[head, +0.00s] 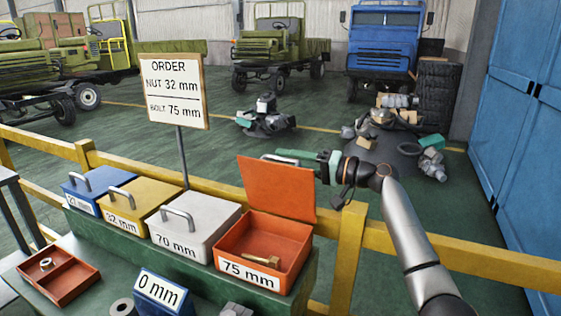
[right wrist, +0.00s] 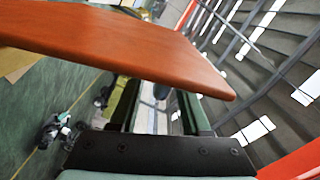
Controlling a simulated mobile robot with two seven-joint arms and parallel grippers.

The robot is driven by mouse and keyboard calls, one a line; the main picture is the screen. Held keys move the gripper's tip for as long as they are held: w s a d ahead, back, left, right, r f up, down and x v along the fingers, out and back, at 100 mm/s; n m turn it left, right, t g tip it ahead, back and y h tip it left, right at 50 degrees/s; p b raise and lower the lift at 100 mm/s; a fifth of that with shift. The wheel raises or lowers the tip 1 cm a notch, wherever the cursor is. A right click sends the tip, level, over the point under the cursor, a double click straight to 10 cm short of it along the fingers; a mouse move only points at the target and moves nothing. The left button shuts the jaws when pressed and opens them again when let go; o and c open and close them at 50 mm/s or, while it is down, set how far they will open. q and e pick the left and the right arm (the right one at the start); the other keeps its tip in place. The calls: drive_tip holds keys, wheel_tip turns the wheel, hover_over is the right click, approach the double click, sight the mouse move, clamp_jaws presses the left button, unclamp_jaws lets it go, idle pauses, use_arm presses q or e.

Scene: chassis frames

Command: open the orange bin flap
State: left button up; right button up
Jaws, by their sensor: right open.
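The orange bin (head: 291,267), labelled 75 mm, stands at the right end of the bin row. Its flap (head: 277,189) is raised, standing steeply up at the back of the bin, and a bolt (head: 262,260) lies inside. My right gripper (head: 283,156) is at the flap's top edge, partly behind it, beside what looks like the grey handle. In the right wrist view the flap (right wrist: 120,42) crosses in front of the spread fingers (right wrist: 158,105). I see nothing held between them; contact with the flap is unclear. My left gripper is not in view.
Closed blue (head: 85,196), yellow (head: 125,222) and white (head: 182,238) bins stand left of the orange one. An order sign (head: 173,91) stands behind them. An orange tray (head: 62,283) holds a nut. A yellow rail (head: 350,245) runs behind the bench.

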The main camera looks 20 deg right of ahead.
drive_tip(key=b+v, duration=0.2)
drive_tip(key=v, duration=0.8)
drive_tip(key=shift+r, duration=0.1)
